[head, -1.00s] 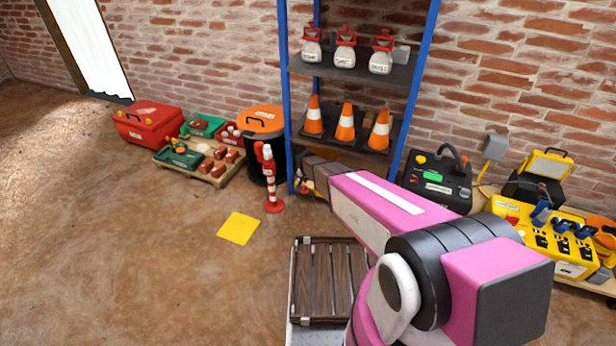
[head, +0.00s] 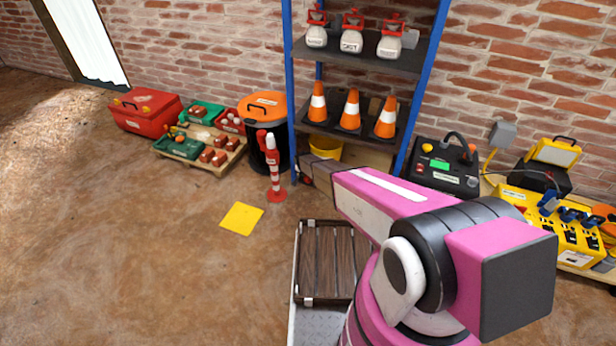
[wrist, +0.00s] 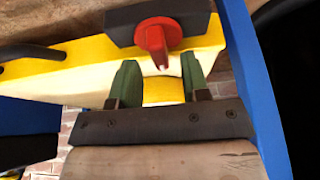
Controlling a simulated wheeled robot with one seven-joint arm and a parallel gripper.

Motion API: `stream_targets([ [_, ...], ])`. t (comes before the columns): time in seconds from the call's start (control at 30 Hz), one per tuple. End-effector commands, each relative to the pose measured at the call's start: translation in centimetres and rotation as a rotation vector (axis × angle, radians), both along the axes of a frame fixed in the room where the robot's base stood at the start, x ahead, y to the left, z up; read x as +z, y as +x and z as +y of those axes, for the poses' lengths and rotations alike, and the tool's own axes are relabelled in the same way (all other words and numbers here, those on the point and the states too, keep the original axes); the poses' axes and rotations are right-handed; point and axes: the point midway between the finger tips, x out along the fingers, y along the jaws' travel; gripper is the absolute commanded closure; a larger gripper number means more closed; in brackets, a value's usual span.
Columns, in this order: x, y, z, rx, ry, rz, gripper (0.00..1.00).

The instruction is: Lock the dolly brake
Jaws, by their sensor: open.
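My gripper (wrist: 158,78) is open in the wrist view, with its two green fingers apart and nothing held between them. A red knob or lever (wrist: 153,37) on a dark block (wrist: 190,15) is just beyond the fingertips, roughly in line with the gap. It sits against a yellow body (wrist: 60,75). I cannot tell for certain whether this red part is the dolly brake, or how it is set. In the head view my arm reaches towards the foot of the blue-posted shelf; the fingers are too small to make out there.
Blue shelf posts (head: 288,95) stand close to my arm; a yellow bucket (head: 325,148) is low inside. A red-and-white post (head: 273,165), black bin (head: 262,140) and yellow floor sheet (head: 241,218) are at left. Black equipment (head: 443,165) stands at right. The left floor is open.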

Motion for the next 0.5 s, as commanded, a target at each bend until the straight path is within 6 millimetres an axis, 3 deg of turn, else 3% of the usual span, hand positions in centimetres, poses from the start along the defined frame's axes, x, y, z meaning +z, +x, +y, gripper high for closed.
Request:
stream_targets([
  [0.13, -1.6, 0.6, -0.2, 0.000, 0.000, 0.001, 0.57],
  [0.43, -1.8, 0.7, -0.3, 0.001, 0.000, 0.000, 0.57],
  [0.47, -1.8, 0.7, -0.3, 0.001, 0.000, 0.000, 0.64],
  [0.5, -1.8, 0.7, -0.3, 0.000, 0.000, 0.000, 0.77],
])
